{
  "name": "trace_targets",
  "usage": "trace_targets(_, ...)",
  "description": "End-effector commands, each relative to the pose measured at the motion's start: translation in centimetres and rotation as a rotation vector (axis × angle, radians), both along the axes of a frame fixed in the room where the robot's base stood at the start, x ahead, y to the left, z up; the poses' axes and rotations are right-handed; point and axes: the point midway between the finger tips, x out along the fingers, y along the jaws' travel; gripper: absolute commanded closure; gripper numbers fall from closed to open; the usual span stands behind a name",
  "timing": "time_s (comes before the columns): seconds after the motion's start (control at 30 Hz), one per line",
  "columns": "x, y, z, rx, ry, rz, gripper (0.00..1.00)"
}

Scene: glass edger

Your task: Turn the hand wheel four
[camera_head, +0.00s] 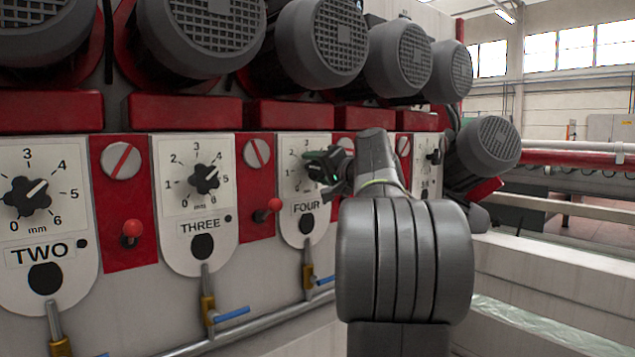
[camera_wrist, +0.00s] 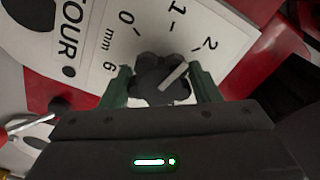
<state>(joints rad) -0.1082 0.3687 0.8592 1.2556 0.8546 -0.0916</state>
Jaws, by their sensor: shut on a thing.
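The hand wheel of panel FOUR (camera_wrist: 160,82) is a black lobed knob with a pale pointer bar. In the wrist view it sits between the two green fingers of my gripper (camera_wrist: 162,88), which is shut on it. The pointer is aimed near the 2 on the scale. The white dial plate FOUR (camera_head: 305,220) shows in the head view, with my gripper (camera_head: 326,166) at its dial. There the gripper and arm hide most of the wheel and the right side of the scale.
Similar hand wheels TWO (camera_head: 28,197) and THREE (camera_head: 204,179) stand to the left. A red-knobbed lever (camera_head: 268,210) sticks out left of plate FOUR. Grey motors (camera_head: 320,45) overhang the panels. Blue-handled valves (camera_head: 232,314) are below.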

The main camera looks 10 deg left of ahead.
Motion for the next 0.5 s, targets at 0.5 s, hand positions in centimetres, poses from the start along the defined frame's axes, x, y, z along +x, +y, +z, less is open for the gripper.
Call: trace_targets(0.5,0.03,0.03,-0.33,-0.211,-0.268,0.001,0.67)
